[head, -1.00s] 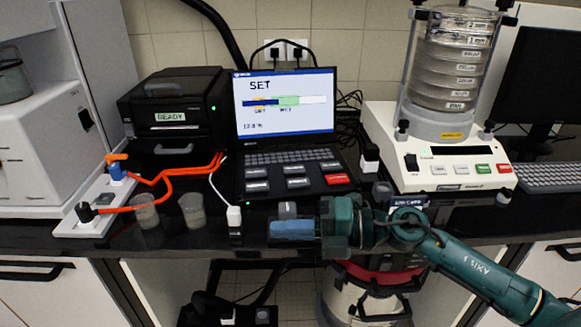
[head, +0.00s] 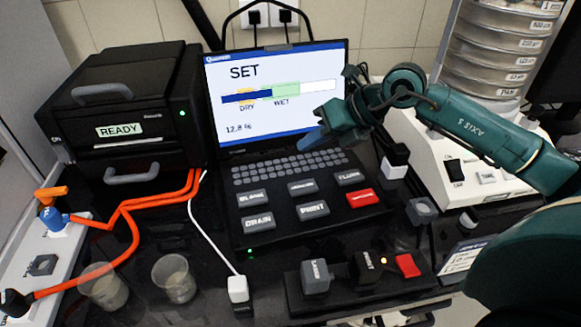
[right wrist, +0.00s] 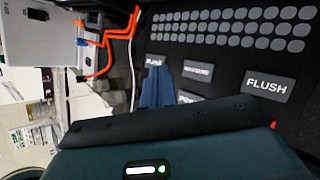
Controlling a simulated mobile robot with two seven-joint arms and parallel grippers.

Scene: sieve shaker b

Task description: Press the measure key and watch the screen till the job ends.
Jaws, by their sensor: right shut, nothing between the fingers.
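The instrument's screen (head: 270,95) reads SET over a bar marked DRY and WET, with a small 12.8 figure below. Its key panel has BLANK (head: 253,198), FLUSH (head: 348,177), DRAIN (head: 258,222) and PRINT (head: 312,211). A grey key (head: 302,187) between BLANK and FLUSH has lettering too small to read surely; it also shows in the right wrist view (right wrist: 198,70). A red key (head: 362,198) is also hard to read. My right gripper (head: 314,138) is shut and empty, its blue fingers above the keyboard, covering the screen's lower right. My left gripper is out of view.
A black unit (head: 120,110) labelled READY stands left, with orange hoses (head: 130,210) to a white strip. Two clear cups (head: 174,279) stand front left. A switch block (head: 360,280) lies in front. The sieve shaker (head: 465,155) stands right, partly behind my arm.

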